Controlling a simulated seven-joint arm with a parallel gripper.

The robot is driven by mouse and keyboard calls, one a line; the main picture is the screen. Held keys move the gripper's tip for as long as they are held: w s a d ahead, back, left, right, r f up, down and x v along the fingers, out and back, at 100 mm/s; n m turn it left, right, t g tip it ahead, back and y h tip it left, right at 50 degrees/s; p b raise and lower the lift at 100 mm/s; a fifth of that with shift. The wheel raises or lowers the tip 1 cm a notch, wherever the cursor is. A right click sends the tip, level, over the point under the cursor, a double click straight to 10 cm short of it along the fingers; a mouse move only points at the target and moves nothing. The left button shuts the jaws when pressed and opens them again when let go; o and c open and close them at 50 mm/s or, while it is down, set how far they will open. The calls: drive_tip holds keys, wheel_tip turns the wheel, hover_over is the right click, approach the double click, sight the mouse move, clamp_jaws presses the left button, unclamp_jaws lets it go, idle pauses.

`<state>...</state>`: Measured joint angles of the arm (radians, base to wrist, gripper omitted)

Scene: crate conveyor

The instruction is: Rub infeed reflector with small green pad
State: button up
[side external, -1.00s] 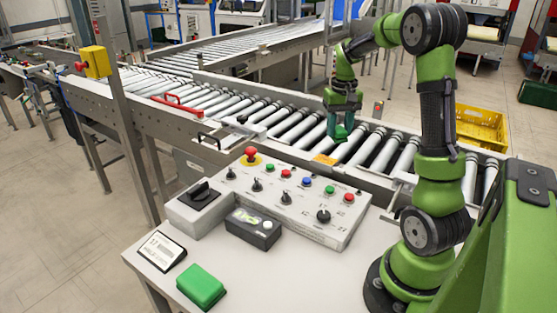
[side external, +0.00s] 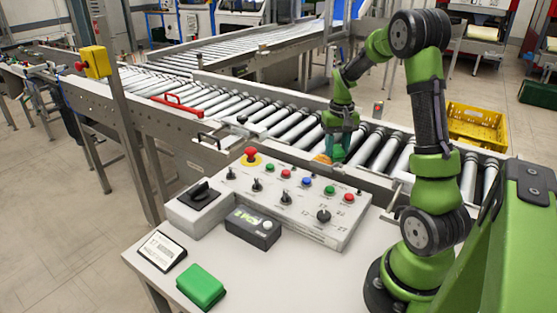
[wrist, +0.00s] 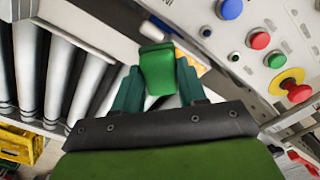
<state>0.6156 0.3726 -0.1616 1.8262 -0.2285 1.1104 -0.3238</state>
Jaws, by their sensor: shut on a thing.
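My gripper (side external: 336,150) is low over the near side rail of the roller conveyor, just beyond the control panel. In the wrist view my gripper (wrist: 159,85) is shut on a small green pad (wrist: 157,68), which sticks out past the fingertips. An orange patch (side external: 322,158) on the near rail, possibly the infeed reflector, is partly hidden by the fingers. An orange piece (wrist: 196,65) also shows beside the pad in the wrist view. I cannot tell whether the pad touches it. A larger green block (side external: 202,287) lies on the table at the front left.
The control panel (side external: 300,222) with raised buttons and knobs stands close in front of my gripper. A red emergency button (side external: 251,154) rises at its left. Conveyor rollers (side external: 290,122) lie beyond, with a red handle (side external: 178,105) at left. A yellow crate (side external: 478,124) stands behind.

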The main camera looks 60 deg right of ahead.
sight(336, 148)
drive_tip(key=shift+f, duration=0.7)
drive_tip(key=shift+w+f, duration=0.2)
drive_tip(key=shift+w, duration=0.45)
drive_tip(key=shift+c, duration=0.5)
drive_tip(key=shift+w, duration=2.65)
drive_tip(key=shift+s, duration=3.45)
wheel_tip(336, 148, up, 2)
drive_tip(key=shift+w+r, duration=0.15)
drive_tip(key=shift+r, duration=2.9)
